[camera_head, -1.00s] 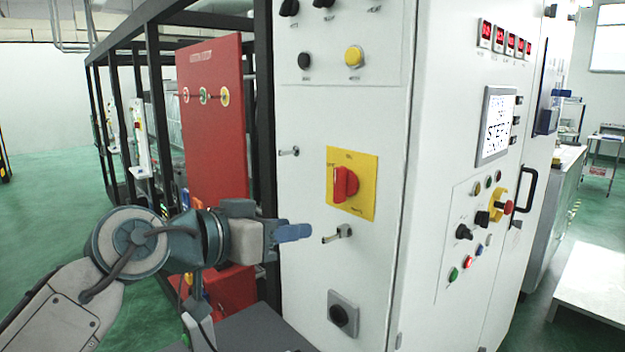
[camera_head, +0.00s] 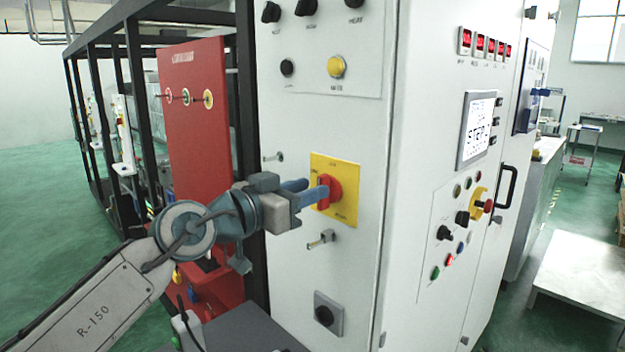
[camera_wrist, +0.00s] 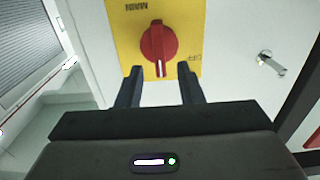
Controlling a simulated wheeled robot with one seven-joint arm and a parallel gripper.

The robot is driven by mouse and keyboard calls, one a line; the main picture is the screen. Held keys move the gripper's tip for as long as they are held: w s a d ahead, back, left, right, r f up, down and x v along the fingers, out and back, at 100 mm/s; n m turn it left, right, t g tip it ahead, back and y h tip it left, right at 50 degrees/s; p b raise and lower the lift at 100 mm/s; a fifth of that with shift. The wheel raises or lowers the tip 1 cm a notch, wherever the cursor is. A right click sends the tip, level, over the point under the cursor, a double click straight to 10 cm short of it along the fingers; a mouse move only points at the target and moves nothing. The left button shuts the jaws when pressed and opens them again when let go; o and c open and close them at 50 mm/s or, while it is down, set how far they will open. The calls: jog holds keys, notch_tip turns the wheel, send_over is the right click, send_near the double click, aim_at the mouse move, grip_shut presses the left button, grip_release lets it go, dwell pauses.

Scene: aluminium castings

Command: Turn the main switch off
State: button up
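The main switch is a red rotary knob (camera_head: 330,191) on a yellow plate (camera_head: 346,210) on the white cabinet's left face. In the wrist view the red knob (camera_wrist: 158,45) stands upright in the picture, its white mark at the lower end, and the yellow plate (camera_wrist: 190,18) shows part of its lettering. My gripper (camera_head: 311,190) is at the knob's left side in the head view. In the wrist view my gripper (camera_wrist: 159,72) is open, with one dark finger on each side of the knob's lower end. Gaps show between fingers and knob; contact cannot be told.
A yellow button (camera_head: 336,67) is above. A red panel (camera_head: 194,120) and black frame posts stand left of the cabinet.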

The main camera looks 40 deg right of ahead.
jog(key=shift+w+d, duration=0.1)
jog(key=shift+d, duration=0.9)
grip_shut()
